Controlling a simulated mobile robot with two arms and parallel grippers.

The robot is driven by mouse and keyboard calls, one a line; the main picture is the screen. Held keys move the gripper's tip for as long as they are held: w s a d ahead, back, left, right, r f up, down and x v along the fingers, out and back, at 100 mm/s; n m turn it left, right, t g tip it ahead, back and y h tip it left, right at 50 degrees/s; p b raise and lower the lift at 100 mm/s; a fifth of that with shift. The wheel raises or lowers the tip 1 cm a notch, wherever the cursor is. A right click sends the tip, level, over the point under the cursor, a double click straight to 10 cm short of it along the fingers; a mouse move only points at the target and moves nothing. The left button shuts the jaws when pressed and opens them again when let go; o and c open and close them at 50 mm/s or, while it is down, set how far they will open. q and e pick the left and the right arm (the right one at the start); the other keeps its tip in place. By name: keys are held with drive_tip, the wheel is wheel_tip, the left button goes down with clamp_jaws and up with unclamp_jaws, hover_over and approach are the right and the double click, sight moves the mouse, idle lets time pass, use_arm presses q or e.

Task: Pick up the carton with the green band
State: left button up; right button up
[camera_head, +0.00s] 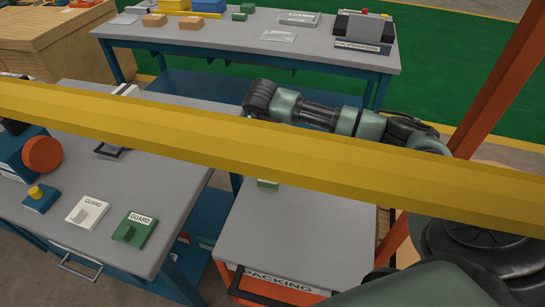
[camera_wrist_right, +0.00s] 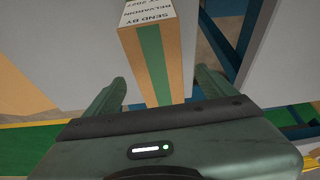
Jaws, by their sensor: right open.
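The brown carton with the green band (camera_wrist_right: 176,59) stands out in the right wrist view, with a white label printed in black at its top. My right gripper (camera_wrist_right: 158,78) is open, with one finger on each side of the carton's near end. Gaps show between the fingers and the carton, and I see no contact. In the head view the yellow beam hides my right gripper. A small green and pale piece (camera_head: 268,183) shows just under the beam, on the grey packing table; I cannot tell whether it is the carton. My left gripper is not in view.
The yellow beam (camera_head: 300,152) crosses the head view in front of my right arm. The left bench (camera_head: 165,190) holds white and green guard blocks (camera_head: 134,230). A far bench (camera_head: 240,38) holds several small boxes.

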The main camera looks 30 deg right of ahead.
drive_tip(key=shift+s+f, duration=0.15)
drive_tip(key=shift+s, duration=0.05)
drive_tip(key=shift+f+p, duration=0.35)
drive_tip(key=shift+p, duration=0.15)
drive_tip(key=x, duration=0.3)
drive_tip(key=shift+w+d+f+p, duration=0.1)
drive_tip(key=shift+w+f+p, duration=0.05)
drive_tip(key=shift+f+p, duration=0.2)
drive_tip(key=shift+f, duration=0.2)
drive_tip(key=shift+f+b, duration=0.1)
drive_tip(key=shift+b, duration=0.3)
drive_tip(key=shift+w, duration=0.1)
clamp_jaws()
